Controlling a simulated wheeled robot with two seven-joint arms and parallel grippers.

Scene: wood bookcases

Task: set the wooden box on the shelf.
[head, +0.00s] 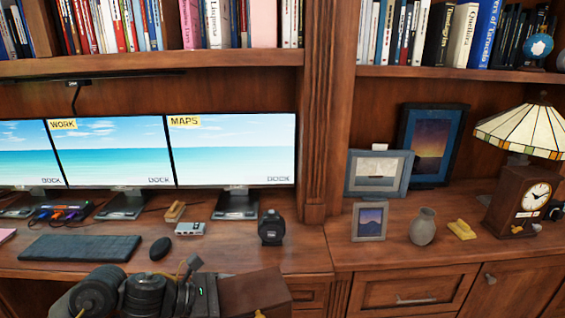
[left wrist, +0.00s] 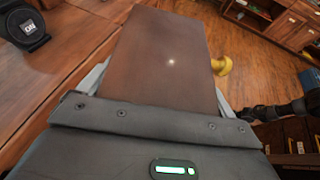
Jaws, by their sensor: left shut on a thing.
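The wooden box (head: 256,293) is dark reddish brown and sits at the bottom middle of the head view, in front of the desk edge. My left gripper (head: 218,292) is shut on it. In the left wrist view the box (left wrist: 165,50) reaches away from the gripper (left wrist: 160,88), with a grey finger on each side. A yellow knob (left wrist: 222,65) shows beside the box's right edge. The wood shelf surface (head: 390,253) at the right holds picture frames, a vase and a clock. My right gripper is not in view.
A black round device (head: 271,228) stands on the desk near the box. A grey vase (head: 423,226), a small frame (head: 369,221), a yellow object (head: 461,230) and a clock (head: 519,201) stand at the right. The desk between the black device and small frame is clear. A wood post (head: 325,110) rises behind.

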